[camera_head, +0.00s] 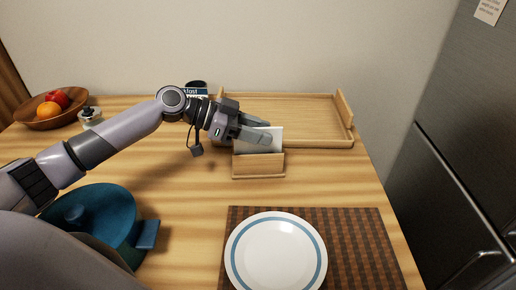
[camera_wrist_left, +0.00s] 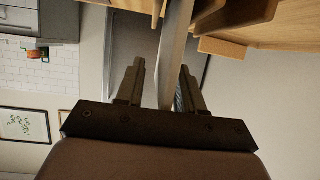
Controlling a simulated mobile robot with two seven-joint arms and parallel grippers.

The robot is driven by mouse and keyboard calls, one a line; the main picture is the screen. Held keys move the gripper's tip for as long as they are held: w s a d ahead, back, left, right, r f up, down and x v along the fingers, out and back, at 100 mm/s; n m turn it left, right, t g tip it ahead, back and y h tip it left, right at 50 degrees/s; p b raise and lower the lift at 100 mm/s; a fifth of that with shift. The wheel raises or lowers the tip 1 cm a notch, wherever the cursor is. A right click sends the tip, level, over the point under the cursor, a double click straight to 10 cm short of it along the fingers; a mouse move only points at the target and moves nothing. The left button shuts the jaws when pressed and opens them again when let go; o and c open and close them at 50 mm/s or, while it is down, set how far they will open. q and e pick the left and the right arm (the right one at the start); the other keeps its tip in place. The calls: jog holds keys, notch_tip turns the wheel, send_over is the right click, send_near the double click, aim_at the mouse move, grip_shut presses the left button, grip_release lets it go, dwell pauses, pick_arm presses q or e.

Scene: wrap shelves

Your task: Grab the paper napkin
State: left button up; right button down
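The paper napkins (camera_head: 243,146) are white and stand upright in a small wooden holder (camera_head: 259,166) on the table. My left gripper (camera_head: 267,131) is at the top of the napkins, its fingers pointing right in the head view. In the left wrist view, the gripper's two fingers (camera_wrist_left: 161,68) are apart, and the thin pale edge of the napkins (camera_wrist_left: 176,50) runs between them, closer to the right finger. Whether a finger touches the napkins I cannot tell. Part of the napkins is hidden behind the fingers and the holder's front. My right gripper is not in view.
A wooden tray (camera_head: 300,141) lies just behind the holder. A white plate (camera_head: 276,255) sits on a checked mat (camera_head: 360,245) in front. A blue pot (camera_head: 105,205) stands at left, a fruit bowl (camera_head: 35,122) far left. A dark cup stands behind my left wrist.

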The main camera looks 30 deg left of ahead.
pick_arm(q)
grip_shut()
dwell(0.4)
